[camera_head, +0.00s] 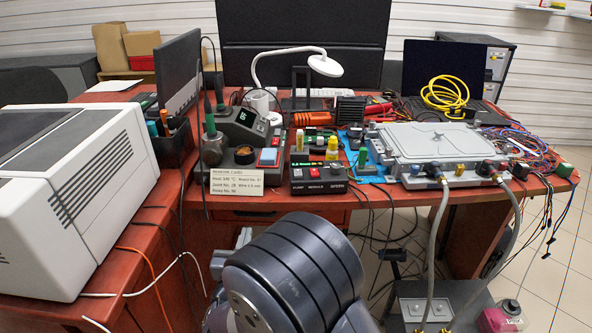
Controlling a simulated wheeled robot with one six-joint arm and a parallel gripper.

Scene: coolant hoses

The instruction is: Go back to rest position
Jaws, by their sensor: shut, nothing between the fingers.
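My arm (295,270) shows as a thick dark grey ribbed link at the bottom centre, in front of the desk. My gripper is not in view, so I cannot see its fingers. A silver flat unit (430,142) lies on the right part of the desk. A grey hose (436,235) hangs from its front near a blue fitting (433,170). A second grey hose (512,225) hangs from near a dark red fitting (487,168). Both hoses run down to a grey metal box (413,309) low at the bottom right.
The red-brown desk (158,222) is crowded with a white machine (75,200), a soldering station (240,123), a small control box (318,178), a white lamp (325,66) and a yellow cable coil (445,95). Loose cables (548,215) hang at the right edge. Tiled floor shows at right.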

